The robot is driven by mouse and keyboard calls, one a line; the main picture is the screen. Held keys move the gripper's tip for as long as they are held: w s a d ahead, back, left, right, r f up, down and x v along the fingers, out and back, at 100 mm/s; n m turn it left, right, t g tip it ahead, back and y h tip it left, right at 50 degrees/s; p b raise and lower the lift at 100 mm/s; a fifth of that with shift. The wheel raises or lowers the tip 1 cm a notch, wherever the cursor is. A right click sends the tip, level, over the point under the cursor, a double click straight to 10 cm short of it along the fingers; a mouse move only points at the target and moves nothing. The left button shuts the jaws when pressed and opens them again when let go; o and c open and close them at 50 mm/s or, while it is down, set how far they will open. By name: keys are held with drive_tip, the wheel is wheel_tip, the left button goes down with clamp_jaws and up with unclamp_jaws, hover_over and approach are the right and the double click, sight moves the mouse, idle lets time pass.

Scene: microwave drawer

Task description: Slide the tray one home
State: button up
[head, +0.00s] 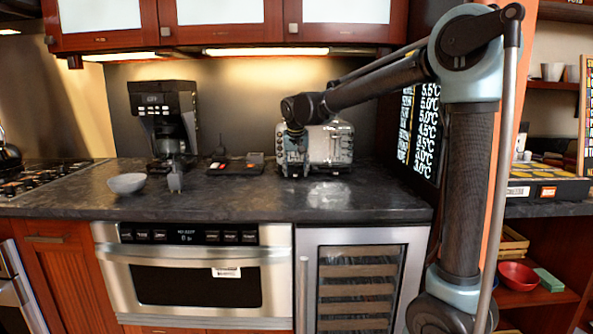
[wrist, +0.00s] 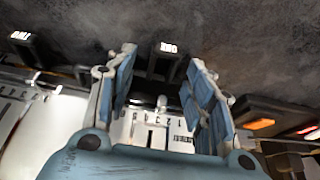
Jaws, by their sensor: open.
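A dark tab whose small white label seems to read "ONE" (wrist: 160,68) sticks out from the base of the silver toaster in the wrist view; I take it as tray one. My gripper (wrist: 162,56) is open, with one blue-padded finger on each side of the tab and a visible gap to both. The toaster (head: 338,143) stands at the back of the counter in the head view. There my gripper (head: 294,160) is at its left front and hides the tab. How far the tab sticks out is hard to tell.
A similar tab, apparently marked "TWO" (wrist: 22,45), shows at left in the wrist view. A black device with orange lights (wrist: 262,124) is close on the right. The counter's front is clear.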

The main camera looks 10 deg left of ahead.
clamp_jaws()
